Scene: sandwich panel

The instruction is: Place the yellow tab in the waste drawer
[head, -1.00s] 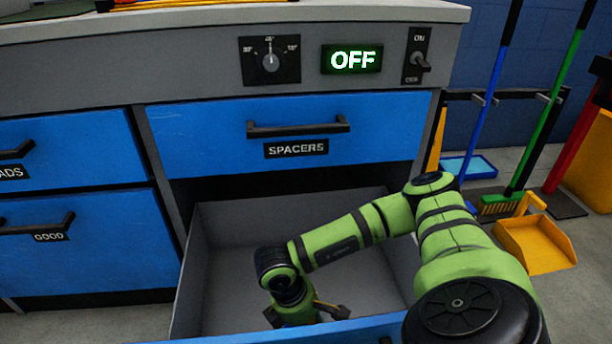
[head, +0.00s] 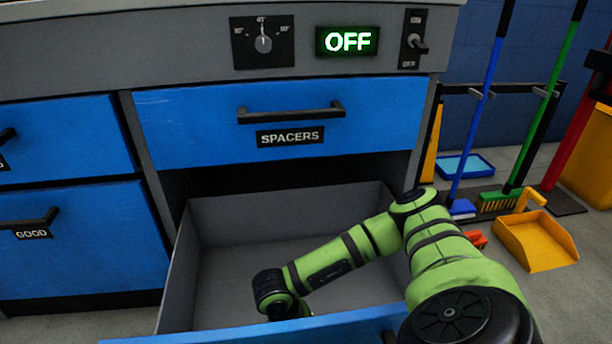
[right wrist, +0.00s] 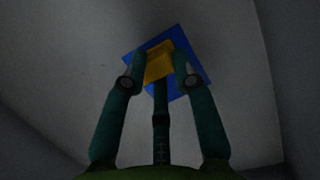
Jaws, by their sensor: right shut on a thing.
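The yellow tab (right wrist: 158,70) shows in the right wrist view between the fingertips of my right gripper (right wrist: 160,58), which is shut on it. A blue square piece (right wrist: 184,42) shows right behind the tab; I cannot tell whether the two are joined. In the head view my right arm reaches down into the open, grey-lined bottom drawer (head: 290,209) under the one labelled SPACERS. The gripper's fingers and the tab are hidden there behind the drawer's blue front. No label shows on the open drawer. My left gripper is not in view.
The SPACERS drawer (head: 200,130) above is closed, and so is the GOOD drawer (head: 80,255) at left. A panel above reads OFF (head: 347,41). Brooms and a yellow dustpan (head: 540,243) stand at right. The open drawer's visible floor looks bare.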

